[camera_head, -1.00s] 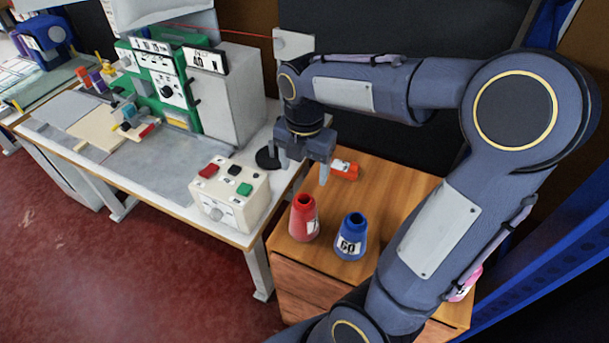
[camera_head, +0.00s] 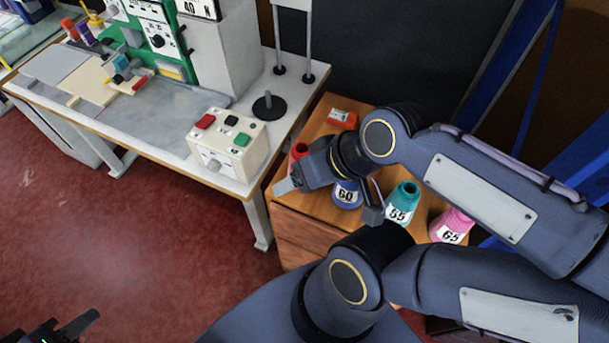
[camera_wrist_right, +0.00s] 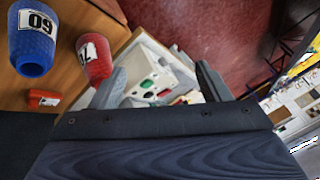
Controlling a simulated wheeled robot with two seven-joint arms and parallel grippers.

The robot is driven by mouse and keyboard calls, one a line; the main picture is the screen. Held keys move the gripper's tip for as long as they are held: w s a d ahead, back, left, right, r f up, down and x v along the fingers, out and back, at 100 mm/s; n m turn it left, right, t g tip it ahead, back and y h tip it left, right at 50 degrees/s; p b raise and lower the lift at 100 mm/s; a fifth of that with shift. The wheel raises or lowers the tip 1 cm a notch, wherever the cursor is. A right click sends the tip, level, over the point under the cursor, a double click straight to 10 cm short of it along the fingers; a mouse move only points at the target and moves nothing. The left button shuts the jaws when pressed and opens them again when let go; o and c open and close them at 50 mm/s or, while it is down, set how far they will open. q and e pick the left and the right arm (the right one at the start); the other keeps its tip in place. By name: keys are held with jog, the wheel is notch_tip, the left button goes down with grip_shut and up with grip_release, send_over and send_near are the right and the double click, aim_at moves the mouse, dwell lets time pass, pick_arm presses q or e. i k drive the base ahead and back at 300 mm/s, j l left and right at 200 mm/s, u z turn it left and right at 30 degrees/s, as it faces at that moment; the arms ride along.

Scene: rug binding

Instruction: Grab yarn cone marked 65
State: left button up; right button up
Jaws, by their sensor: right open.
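The pink yarn cone marked 65 (camera_head: 452,226) stands upright at the right end of the wooden cabinet top, beside the teal cone marked 55 (camera_head: 402,204). My right gripper (camera_head: 328,200) is open and empty, over the cabinet's front edge near the blue cone marked 60 (camera_head: 346,194), left of and apart from the pink cone. My left gripper (camera_head: 48,331) is at the bottom left corner over the floor, partly cut off.
A red cone (camera_head: 299,153) stands left of the blue one, partly hidden by my right arm. An orange-red item (camera_head: 342,118) lies at the cabinet's back. The sewing table with a button box (camera_head: 228,142) is to the left. A blue frame (camera_head: 508,65) stands behind on the right.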

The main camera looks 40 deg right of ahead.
aim_at(451, 226)
jog(key=z, duration=2.95)
jog(key=l, duration=0.4)
jog(key=i+l, duration=0.15)
jog(key=l, duration=0.25)
jog(key=l+u, duration=0.2)
jog(key=u, duration=1.7)
